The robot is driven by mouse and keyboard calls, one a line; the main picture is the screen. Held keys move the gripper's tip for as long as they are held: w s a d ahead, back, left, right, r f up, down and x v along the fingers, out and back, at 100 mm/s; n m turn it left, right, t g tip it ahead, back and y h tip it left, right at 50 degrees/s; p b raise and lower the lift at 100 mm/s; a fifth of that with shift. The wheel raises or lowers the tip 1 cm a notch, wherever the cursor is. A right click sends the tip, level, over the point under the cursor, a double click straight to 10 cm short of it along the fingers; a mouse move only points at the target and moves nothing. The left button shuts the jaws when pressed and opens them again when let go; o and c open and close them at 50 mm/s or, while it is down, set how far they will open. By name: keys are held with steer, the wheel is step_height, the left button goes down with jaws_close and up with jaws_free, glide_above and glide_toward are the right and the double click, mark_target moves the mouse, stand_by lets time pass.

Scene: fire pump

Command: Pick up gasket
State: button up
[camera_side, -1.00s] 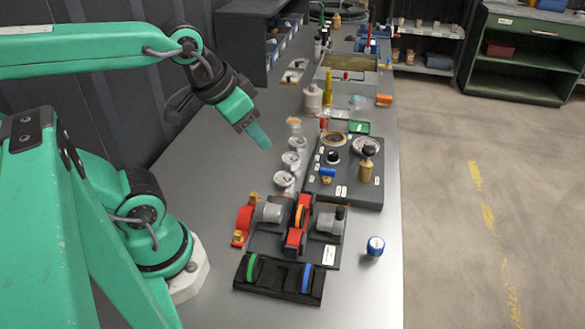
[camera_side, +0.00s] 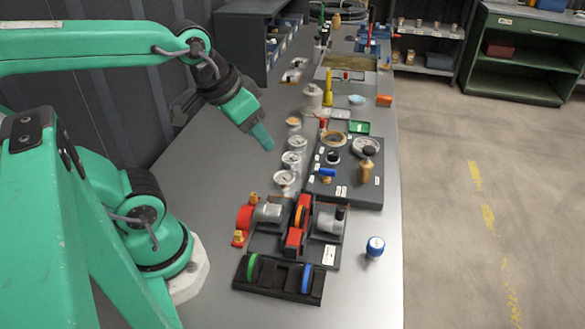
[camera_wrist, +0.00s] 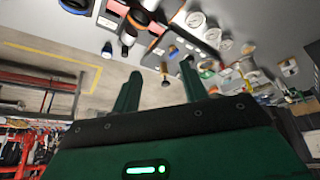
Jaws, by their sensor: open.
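A black holder (camera_side: 279,280) at the front of the bench bears a green ring (camera_side: 252,267) and a blue ring (camera_side: 306,277), both upright and apart. An orange ring (camera_side: 299,214) sits in the red and grey pump assembly (camera_side: 293,240) behind the holder. Which of these rings is the gasket, I cannot tell. My gripper (camera_side: 264,139) hangs above the bench, left of the gauges and well behind and above the rings. In the wrist view, my gripper (camera_wrist: 160,72) has its two fingers apart with nothing between them.
Several white gauges (camera_side: 291,160) stand in a row right of my gripper. A dark panel (camera_side: 345,190) with knobs and a brass fitting (camera_side: 367,165) lies beside them. A blue-capped jar (camera_side: 375,248) stands near the right edge. The bench left of the pump is clear.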

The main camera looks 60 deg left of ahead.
steer(key=w+d+f+n+g, duration=0.2)
steer(key=w+f+n+g, duration=0.1)
steer(key=w+f+n, duration=0.15)
steer(key=n+g, duration=0.2)
steer(key=n, duration=0.1)
glide_above(300, 209)
step_height(300, 209, down, 8)
steer(key=shift+a+f, duration=0.1)
steer(key=shift+w+d+f+n, duration=0.1)
steer(key=shift+d+f+n, duration=0.15)
steer(key=shift+f+n, duration=0.4)
steer(key=shift+f, duration=1.4)
steer(key=shift+a+f, duration=0.2)
steer(key=shift+f, duration=2.35)
jaws_close()
